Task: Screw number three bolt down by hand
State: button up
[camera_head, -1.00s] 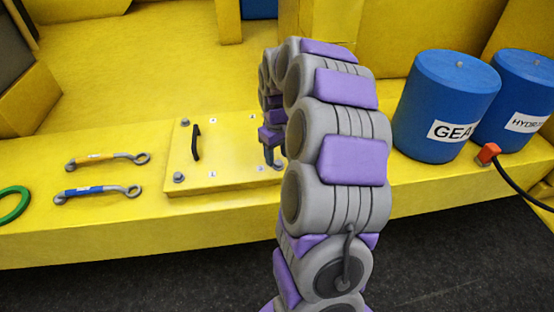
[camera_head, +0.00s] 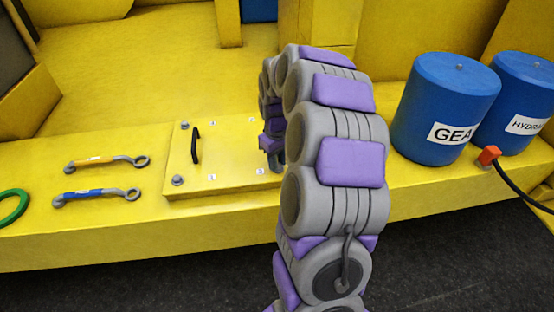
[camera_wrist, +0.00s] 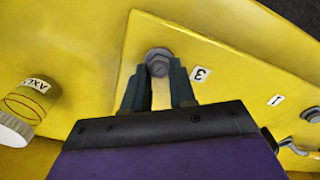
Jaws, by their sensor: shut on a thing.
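The number three bolt (camera_wrist: 158,62) is a grey hex-headed bolt at the corner of the yellow cover plate (camera_wrist: 190,50), beside a white label "3" (camera_wrist: 201,74). My gripper (camera_wrist: 160,72) is shut on the bolt, its two dark fingers on either side of the head. In the head view my gripper (camera_head: 275,161) is at the plate's near right corner, partly behind my arm, and the bolt is mostly hidden there. The plate (camera_head: 225,150) lies on the yellow ledge with a black handle (camera_head: 196,145) on it.
Other bolts sit at the plate's left corners (camera_head: 178,180). A yellow-marked wrench (camera_head: 105,160) and a blue-marked wrench (camera_head: 97,194) lie to the left. A cylinder labelled "AXL" (camera_wrist: 35,98) shows in the wrist view.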

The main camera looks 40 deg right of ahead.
grip_shut()
jog(key=m+p, duration=0.1)
jog(key=m, duration=0.1)
jog(key=m+p, duration=0.2)
jog(key=m, duration=0.1)
jog(key=shift+d+r, duration=0.2)
jog(key=m+p, duration=0.3)
jog(key=m, duration=0.3)
jog(key=shift+s+f+p, duration=0.1)
jog(key=shift+p, duration=0.3)
jog(key=shift+d+m, duration=0.1)
jog(key=shift+m, duration=0.2)
jog(key=o, duration=0.9)
grip_release()
jog(key=shift+f, duration=0.1)
notch_tip(320, 180, up, 17)
jog(key=shift+r+p, duration=0.15)
jog(key=shift+p, duration=1.1)
